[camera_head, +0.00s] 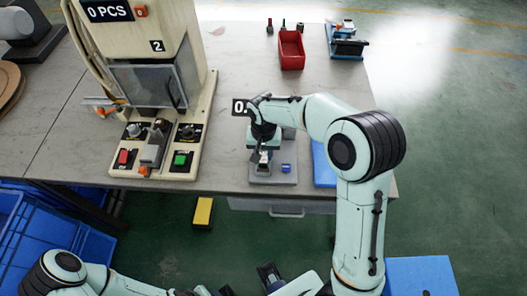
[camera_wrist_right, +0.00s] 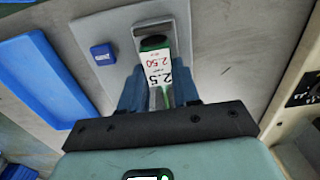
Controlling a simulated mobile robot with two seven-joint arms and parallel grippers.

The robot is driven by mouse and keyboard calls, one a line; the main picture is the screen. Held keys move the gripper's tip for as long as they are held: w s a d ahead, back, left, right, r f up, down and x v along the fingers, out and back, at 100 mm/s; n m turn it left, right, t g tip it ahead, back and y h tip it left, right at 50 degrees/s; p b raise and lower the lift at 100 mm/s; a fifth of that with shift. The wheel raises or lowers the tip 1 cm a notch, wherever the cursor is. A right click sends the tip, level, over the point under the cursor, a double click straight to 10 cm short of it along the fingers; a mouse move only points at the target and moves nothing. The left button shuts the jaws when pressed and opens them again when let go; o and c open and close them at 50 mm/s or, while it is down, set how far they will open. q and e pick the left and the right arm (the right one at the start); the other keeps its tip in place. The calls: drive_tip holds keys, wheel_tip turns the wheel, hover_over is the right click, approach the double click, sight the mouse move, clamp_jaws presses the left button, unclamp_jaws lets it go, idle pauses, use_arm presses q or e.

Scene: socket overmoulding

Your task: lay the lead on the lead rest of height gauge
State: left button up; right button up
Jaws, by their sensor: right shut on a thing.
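The height gauge (camera_head: 273,178) stands near the table's front edge, with a grey base, a blue button and a display partly hidden by my arm. In the right wrist view its grey plate (camera_wrist_right: 98,76) lies below the fingers. My right gripper (camera_head: 263,150) is over the gauge, pointing down. It is shut on a green piece with a white label reading 2.50 (camera_wrist_right: 157,62), which I take for the lead. The fingers hide its sides, and I cannot tell whether it touches the rest. Part of my left gripper (camera_head: 214,291) shows at the bottom edge; its jaws are unclear.
A machine with knobs and buttons (camera_head: 160,140) stands left of the gauge. A blue flat piece (camera_head: 323,165) lies just right of it. A red bin (camera_head: 291,50) and a small blue device (camera_head: 346,45) are at the back. Some tabletop behind the gauge is bare.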

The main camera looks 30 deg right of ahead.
drive_tip(key=shift+f, duration=0.15)
drive_tip(key=o, duration=1)
drive_tip(key=shift+o, duration=0.2)
drive_tip(key=shift+r, duration=0.35)
wheel_tip(320, 180, up, 12)
drive_tip(key=p, duration=0.1)
drive_tip(key=shift+f, duration=0.15)
